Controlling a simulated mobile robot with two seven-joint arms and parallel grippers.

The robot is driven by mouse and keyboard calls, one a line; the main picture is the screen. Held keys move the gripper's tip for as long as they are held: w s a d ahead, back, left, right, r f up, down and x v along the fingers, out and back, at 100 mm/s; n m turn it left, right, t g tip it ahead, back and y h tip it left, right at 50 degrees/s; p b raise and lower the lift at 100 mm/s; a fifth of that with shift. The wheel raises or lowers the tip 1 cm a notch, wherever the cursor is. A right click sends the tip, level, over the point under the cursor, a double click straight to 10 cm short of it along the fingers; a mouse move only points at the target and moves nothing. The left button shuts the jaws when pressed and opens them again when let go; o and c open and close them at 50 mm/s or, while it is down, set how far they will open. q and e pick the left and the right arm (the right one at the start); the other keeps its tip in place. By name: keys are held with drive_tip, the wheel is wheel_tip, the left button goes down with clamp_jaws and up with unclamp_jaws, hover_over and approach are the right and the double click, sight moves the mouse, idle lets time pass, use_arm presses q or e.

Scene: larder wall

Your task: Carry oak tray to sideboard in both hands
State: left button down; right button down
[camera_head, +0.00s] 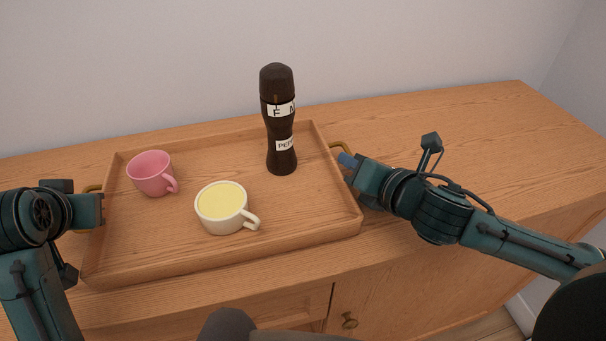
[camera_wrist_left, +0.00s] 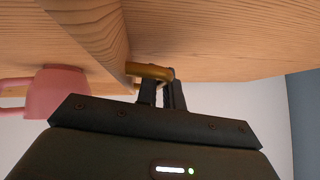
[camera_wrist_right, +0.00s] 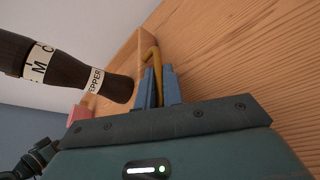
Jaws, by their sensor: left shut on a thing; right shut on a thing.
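The oak tray (camera_head: 290,254) is at the sideboard (camera_head: 440,127), level over its top; whether it rests on it or hangs just above, I cannot tell. My left gripper (camera_head: 98,208) is shut on the tray's left brass handle, which shows in the left wrist view (camera_wrist_left: 150,72). My right gripper (camera_head: 346,166) is shut on the right brass handle (camera_wrist_right: 153,58). On the tray stand a pink cup (camera_head: 152,174), a cream cup (camera_head: 222,209) with pale yellow contents, and a dark pepper mill (camera_head: 279,120). All three are upright.
The sideboard top is clear to the right of the tray and behind it. A plain wall (camera_head: 180,60) runs along the back. The sideboard's front has a door with a brass knob (camera_head: 349,320).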

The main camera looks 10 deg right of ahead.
use_arm(q)
drive_tip(key=shift+f, duration=0.3)
use_arm(e)
drive_tip(key=shift+f, duration=0.25)
use_arm(q)
drive_tip(key=c, duration=1.5)
unclamp_jaws()
drive_tip(key=shift+r, duration=0.1)
use_arm(e)
drive_tip(key=c, duration=1.5)
unclamp_jaws()
drive_tip(key=shift+r, duration=0.1)
use_arm(q)
drive_tip(key=shift+r, duration=0.1)
use_arm(e)
drive_tip(key=shift+r, duration=0.1)
